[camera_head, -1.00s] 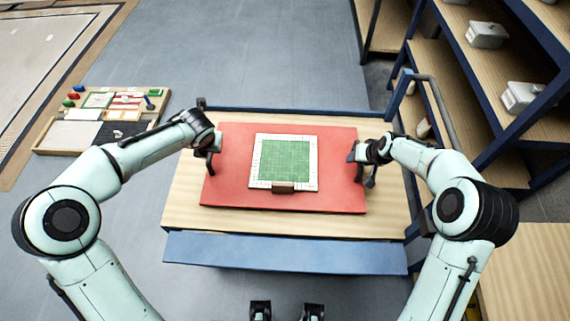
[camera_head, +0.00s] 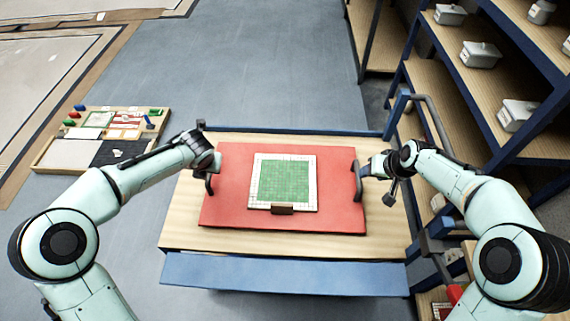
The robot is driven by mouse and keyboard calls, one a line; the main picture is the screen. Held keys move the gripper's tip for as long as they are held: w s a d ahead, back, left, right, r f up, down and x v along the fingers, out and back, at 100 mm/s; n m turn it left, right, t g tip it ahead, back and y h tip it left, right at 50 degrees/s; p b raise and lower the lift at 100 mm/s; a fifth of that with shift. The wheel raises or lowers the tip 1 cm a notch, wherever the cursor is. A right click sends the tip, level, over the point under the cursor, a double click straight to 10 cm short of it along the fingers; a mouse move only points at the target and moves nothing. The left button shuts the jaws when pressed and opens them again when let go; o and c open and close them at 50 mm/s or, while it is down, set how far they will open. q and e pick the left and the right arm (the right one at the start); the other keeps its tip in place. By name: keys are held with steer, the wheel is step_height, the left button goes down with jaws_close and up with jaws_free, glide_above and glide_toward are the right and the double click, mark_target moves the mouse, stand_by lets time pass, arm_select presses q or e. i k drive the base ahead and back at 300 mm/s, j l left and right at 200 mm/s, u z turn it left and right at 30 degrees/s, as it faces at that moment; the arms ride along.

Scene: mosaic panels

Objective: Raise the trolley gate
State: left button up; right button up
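The trolley has a pale wooden top (camera_head: 181,220). Its blue gate panel (camera_head: 285,273) lies along the near edge, low and below the top. A red board (camera_head: 330,215) with a green gridded panel (camera_head: 284,181) rests on the top. Dark handles stand at the board's left end (camera_head: 208,184) and right end (camera_head: 357,182). My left gripper (camera_head: 213,163) is at the left handle, and its fingers are too small to read. My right gripper (camera_head: 365,168) is beside the right handle, its fingers apart and apparently empty. Neither gripper is at the gate.
A blue rail (camera_head: 290,130) runs along the trolley's far edge. A shelf rack with grey boxes (camera_head: 480,54) stands close on the right, and a grey tube handle (camera_head: 432,118) rises there. A wooden tray (camera_head: 70,154) with small parts lies left. Grey floor (camera_head: 250,60) is clear beyond.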

mark_target(293, 277)
steer(key=k, duration=1)
